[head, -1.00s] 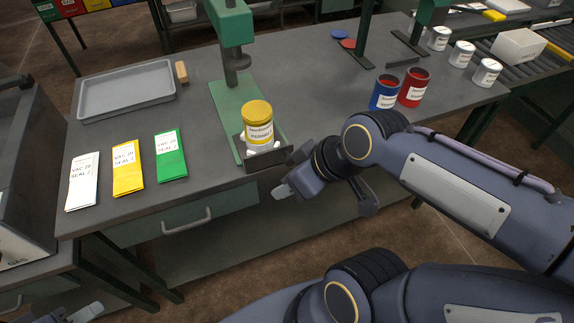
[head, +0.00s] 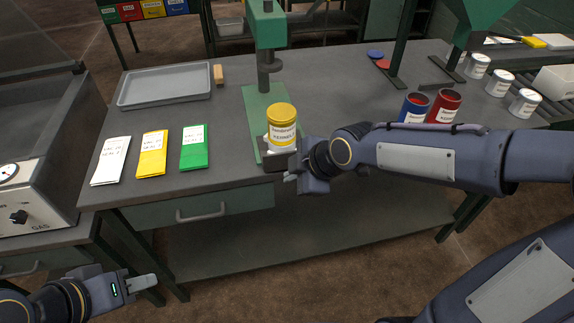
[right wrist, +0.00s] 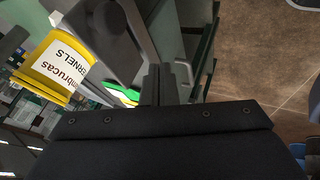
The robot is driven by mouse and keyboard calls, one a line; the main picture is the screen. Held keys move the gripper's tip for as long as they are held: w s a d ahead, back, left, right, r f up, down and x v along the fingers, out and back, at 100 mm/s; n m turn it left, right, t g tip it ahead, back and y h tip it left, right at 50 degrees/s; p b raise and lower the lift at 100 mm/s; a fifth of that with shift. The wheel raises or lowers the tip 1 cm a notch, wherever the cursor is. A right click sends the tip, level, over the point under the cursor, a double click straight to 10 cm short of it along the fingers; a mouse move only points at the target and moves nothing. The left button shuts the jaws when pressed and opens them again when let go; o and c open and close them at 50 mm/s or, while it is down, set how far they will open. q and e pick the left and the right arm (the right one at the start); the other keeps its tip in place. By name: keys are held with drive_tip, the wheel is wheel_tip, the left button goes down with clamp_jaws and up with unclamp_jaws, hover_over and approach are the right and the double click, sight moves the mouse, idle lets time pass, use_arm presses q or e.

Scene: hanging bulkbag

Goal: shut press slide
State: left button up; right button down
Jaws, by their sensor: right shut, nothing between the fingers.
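The green press (head: 267,31) stands on the table, its green base (head: 262,100) running to the front edge. Its slide shows as a dark front plate (head: 270,163) at the near end, out in front of the press head. A yellow-lidded can (head: 282,132) stands upright on the slide; the wrist view shows it at the left (right wrist: 55,67). My right gripper (head: 291,178) is shut and empty at the front plate, hiding its right part; whether they touch is unclear. The shut fingers also show in the wrist view (right wrist: 160,84). My left gripper (head: 140,284) is low at left, away from the table.
White (head: 111,160), yellow (head: 152,154) and green (head: 194,148) packets lie left of the press, below a grey tray (head: 165,87). Blue (head: 414,108) and red (head: 443,106) cans stand at right, behind my right arm. A drawer handle (head: 201,212) projects below the tabletop.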

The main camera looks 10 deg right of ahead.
sight(275, 169)
use_arm(q)
drive_tip(key=shift+r+p, duration=0.1)
drive_tip(key=shift+p, duration=0.2)
use_arm(e)
drive_tip(key=shift+w+a+f, duration=0.1)
drive_tip(key=shift+w+f, duration=0.1)
drive_tip(key=shift+w, duration=0.6)
drive_tip(key=shift+w+a+f, duration=0.15)
drive_tip(key=shift+w, duration=0.6)
drive_tip(key=shift+w+a+f, duration=0.1)
drive_tip(key=shift+w+f, duration=0.1)
drive_tip(key=shift+w, duration=0.6)
